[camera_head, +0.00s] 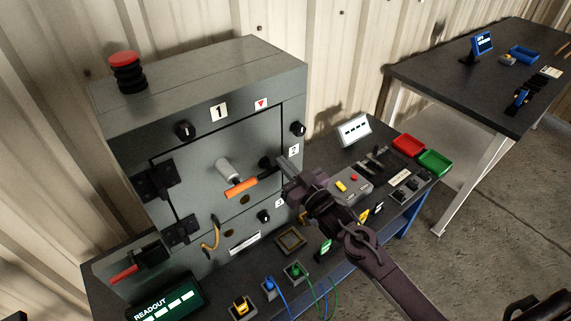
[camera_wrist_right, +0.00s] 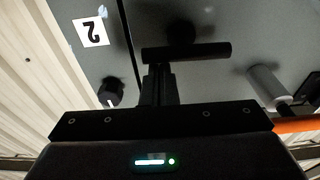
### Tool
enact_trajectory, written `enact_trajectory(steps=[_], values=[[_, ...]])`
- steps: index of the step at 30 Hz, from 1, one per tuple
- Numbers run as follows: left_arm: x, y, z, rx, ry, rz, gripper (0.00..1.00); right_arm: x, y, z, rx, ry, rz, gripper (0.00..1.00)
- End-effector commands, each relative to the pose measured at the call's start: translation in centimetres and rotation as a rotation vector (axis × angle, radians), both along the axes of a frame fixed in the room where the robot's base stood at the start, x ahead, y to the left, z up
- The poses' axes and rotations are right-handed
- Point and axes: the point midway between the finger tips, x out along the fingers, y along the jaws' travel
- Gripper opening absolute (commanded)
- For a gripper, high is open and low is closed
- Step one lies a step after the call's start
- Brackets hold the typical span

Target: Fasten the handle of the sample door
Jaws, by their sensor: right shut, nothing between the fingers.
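The grey enclosure (camera_head: 130,128) has a front door (camera_head: 190,165) with black hinges on its left side. A lever with an orange grip (camera_head: 241,187) and a pale cylinder (camera_head: 227,169) sit on the door's front; the orange grip also shows at the right edge of the right wrist view (camera_wrist_right: 297,125). A black T-shaped handle (camera_wrist_right: 186,52) is near the door's right edge. My right gripper (camera_head: 284,178) is shut and empty at that edge. Its fingertips (camera_wrist_right: 159,68) are just below the T-handle's bar; whether they touch it I cannot tell.
Black knobs (camera_head: 185,130) and numbered labels surround the door. A curved tan handle (camera_head: 212,234) hangs below it. Cabled connectors (camera_head: 295,271), a control panel (camera_head: 352,184) and red and green trays (camera_head: 408,145) occupy the bench. A second table (camera_head: 455,85) stands at the back right.

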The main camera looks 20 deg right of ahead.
Motion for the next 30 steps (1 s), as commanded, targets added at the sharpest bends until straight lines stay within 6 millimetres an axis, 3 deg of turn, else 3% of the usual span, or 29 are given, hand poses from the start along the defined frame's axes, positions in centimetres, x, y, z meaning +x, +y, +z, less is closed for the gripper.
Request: enact_trajectory(steps=[30], values=[[0.11,0.0,0.37,0.0,-0.002,0.0,0.36,0.07,-0.26,-0.42,0.139,0.052,-0.001,0.0]])
